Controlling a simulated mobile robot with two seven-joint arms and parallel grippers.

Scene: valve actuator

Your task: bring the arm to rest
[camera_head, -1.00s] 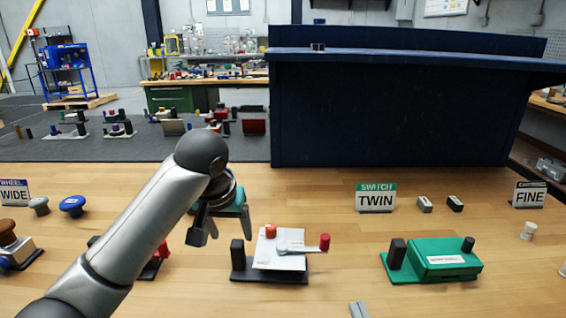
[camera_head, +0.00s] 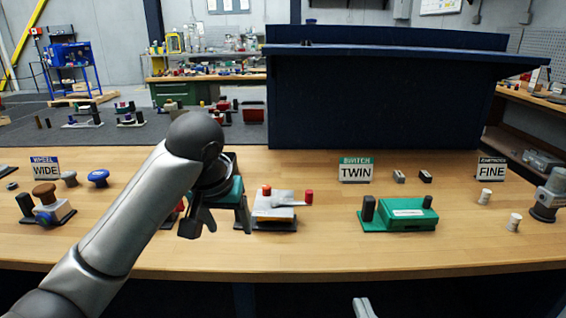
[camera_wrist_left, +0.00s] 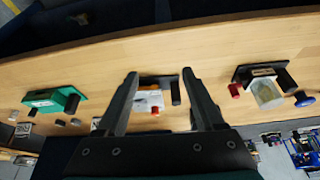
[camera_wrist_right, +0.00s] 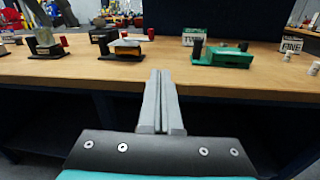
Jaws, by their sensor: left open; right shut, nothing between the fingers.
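My left gripper (camera_head: 217,228) is open and empty, above the bench and just left of the white-topped unit in the head view. Its two spread fingers also show in the left wrist view (camera_wrist_left: 159,76), with the white-topped unit (camera_wrist_left: 150,98) seen between them, apart from them. My right gripper (camera_head: 365,308) shows only at the bottom edge of the head view, in front of the bench. In the right wrist view its fingers (camera_wrist_right: 160,74) are pressed together with nothing between them. That white-topped unit (camera_head: 275,212) has a lever and red knobs.
The wooden bench (camera_head: 320,255) carries a green unit (camera_head: 405,212), a TWIN sign (camera_head: 356,170), a FINE sign (camera_head: 491,169), a WIDE sign (camera_head: 46,168) and a brown-knobbed unit (camera_head: 48,205). A dark blue panel (camera_head: 385,105) stands behind. The bench's front strip is clear.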

